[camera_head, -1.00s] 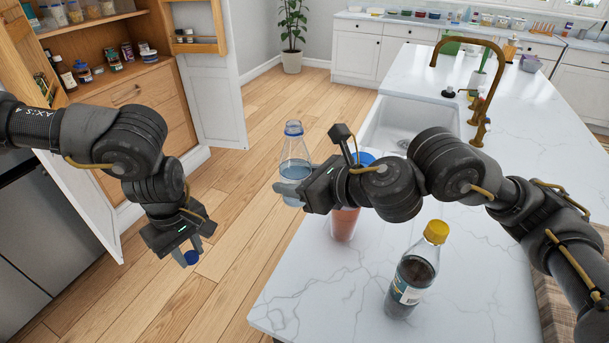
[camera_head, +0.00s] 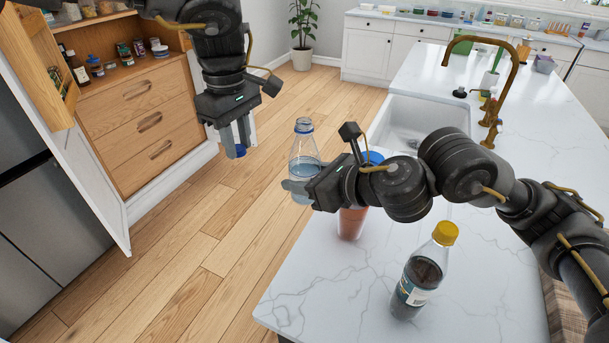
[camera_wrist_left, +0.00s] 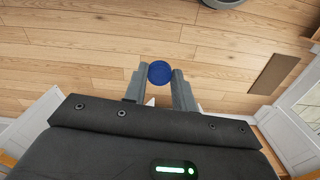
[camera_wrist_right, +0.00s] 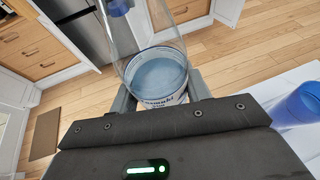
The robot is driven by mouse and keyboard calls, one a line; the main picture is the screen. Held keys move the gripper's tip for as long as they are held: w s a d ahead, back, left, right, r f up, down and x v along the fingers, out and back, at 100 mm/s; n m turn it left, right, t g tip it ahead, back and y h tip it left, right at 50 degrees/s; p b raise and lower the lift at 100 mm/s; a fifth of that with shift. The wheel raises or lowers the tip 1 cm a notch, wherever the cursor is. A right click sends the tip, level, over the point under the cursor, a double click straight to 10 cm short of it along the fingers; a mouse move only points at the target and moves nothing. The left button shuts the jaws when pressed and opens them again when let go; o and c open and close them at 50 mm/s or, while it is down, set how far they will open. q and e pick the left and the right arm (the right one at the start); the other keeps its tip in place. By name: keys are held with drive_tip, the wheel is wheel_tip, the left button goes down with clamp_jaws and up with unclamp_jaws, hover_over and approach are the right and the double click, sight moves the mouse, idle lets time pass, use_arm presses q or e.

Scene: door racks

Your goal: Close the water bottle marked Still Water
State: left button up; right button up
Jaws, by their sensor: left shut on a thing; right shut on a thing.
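A clear water bottle (camera_head: 304,146) with an open, uncapped neck is upright in my right gripper (camera_head: 290,190), which is shut on its lower body off the counter's left edge. The right wrist view also shows the bottle (camera_wrist_right: 156,72); its label is only partly readable. My left gripper (camera_head: 238,150) is shut on a blue cap (camera_head: 236,152), held left of the bottle's neck and apart from it. The cap also shows between the fingertips in the left wrist view (camera_wrist_left: 161,72).
A dark bottle with a yellow cap (camera_head: 423,270) stands on the white counter (camera_head: 340,285). The sink (camera_head: 420,122) and brass tap lie beyond. The floor to the left is clear.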

use_arm(q)
drive_tip(key=d+r+n, duration=0.3)
drive_tip(key=d+r, duration=0.5)
drive_tip(key=r, duration=0.3)
wheel_tip(320, 180, up, 5)
drive_tip(key=n, duration=0.3)
hover_over(305, 120)
drive_tip(key=shift+s, duration=0.1)
drive_tip(key=shift+s+a, duration=0.1)
drive_tip(key=shift+a, duration=0.05)
drive_tip(key=shift+f, duration=2)
